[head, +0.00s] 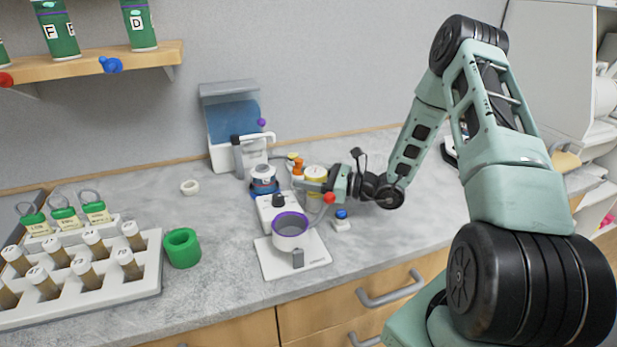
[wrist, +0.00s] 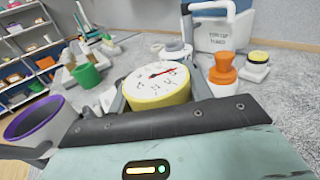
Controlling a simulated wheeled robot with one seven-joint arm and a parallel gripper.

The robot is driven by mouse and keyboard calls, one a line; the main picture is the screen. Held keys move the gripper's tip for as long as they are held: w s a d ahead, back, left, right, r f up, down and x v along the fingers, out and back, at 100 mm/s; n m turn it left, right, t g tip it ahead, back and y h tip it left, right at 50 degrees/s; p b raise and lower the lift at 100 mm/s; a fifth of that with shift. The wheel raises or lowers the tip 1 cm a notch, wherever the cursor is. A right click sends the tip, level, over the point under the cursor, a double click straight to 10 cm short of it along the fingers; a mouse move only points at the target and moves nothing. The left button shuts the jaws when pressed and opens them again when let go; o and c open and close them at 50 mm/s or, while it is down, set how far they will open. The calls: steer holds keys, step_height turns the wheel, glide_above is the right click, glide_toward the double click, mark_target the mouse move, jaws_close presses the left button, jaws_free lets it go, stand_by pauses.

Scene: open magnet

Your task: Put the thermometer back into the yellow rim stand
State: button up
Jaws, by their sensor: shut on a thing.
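The thermometer is a round white dial (wrist: 152,80) with a red needle and a yellow body. In the wrist view it sits between the grey fingers of my gripper (wrist: 158,88), which is shut on it. In the head view the thermometer (head: 317,174) shows partly behind my gripper (head: 314,182), above the counter. A small white block with a yellow ring and dark top, seemingly the yellow rim stand (wrist: 258,57), stands apart at the upper right of the wrist view. In the head view the stand (head: 293,155) is small, behind the orange-topped bottle.
The orange-topped bottle (wrist: 223,72) stands between the thermometer and the stand in the wrist view. A purple-rimmed pot (head: 290,232) on a white device is in front of my gripper. A blue-topped block (head: 341,217) is nearby. Counter to the right is mostly clear.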

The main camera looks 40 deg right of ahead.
steer(key=shift+f, duration=0.15)
steer(key=o, duration=1.1)
steer(key=shift+o, duration=0.2)
steer(key=b+v, duration=0.3)
steer(key=v, duration=0.9)
steer(key=shift+d, duration=0.1)
